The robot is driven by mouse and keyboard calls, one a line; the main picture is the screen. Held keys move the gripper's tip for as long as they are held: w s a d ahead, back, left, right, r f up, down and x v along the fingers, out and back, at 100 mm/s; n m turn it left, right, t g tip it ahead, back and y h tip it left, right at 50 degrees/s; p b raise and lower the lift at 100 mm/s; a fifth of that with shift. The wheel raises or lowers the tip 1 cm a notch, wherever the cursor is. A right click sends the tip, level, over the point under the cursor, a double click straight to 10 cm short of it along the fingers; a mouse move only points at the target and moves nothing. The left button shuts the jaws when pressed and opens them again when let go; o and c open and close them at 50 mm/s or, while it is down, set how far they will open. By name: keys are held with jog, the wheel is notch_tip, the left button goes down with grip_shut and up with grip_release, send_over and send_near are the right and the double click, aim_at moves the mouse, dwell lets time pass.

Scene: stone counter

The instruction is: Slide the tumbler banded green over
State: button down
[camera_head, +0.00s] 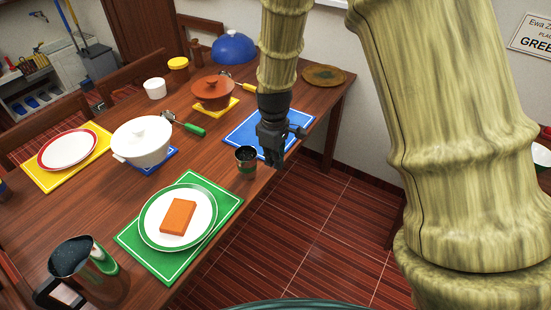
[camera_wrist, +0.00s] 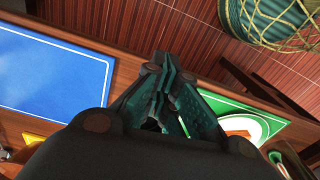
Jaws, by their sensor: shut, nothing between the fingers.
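The tumbler banded green (camera_head: 246,162) is a small dark metal cup with a green band. It stands upright near the table's edge, between the green mat and the blue mat. My gripper (camera_head: 275,160) points down just right of the tumbler in the head view, low by the table's edge. I cannot tell whether it touches the cup. In the wrist view my gripper's fingers (camera_wrist: 166,65) are closed together with nothing between them. I cannot make out the tumbler in the wrist view.
The green mat (camera_head: 126,238) bears a green-rimmed plate (camera_head: 150,226) with an orange block (camera_head: 178,216). A metal pitcher (camera_head: 104,279) stands at the lower left. The blue mat (camera_head: 240,135) lies behind the gripper. A white pot (camera_head: 142,140) stands farther left.

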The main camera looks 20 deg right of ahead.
aim_at(247, 164)
jog(key=shift+w+a+f+p, duration=0.35)
jog(key=shift+w+a+f, duration=0.15)
jog(key=shift+f, duration=0.85)
jog(key=shift+w+a+f+p, duration=0.45)
jog(key=shift+w+f, duration=0.1)
jog(key=shift+f, duration=0.85)
jog(key=shift+w+a+f+p, duration=0.3)
jog(key=shift+w+a+f, duration=0.2)
jog(key=shift+f, duration=0.85)
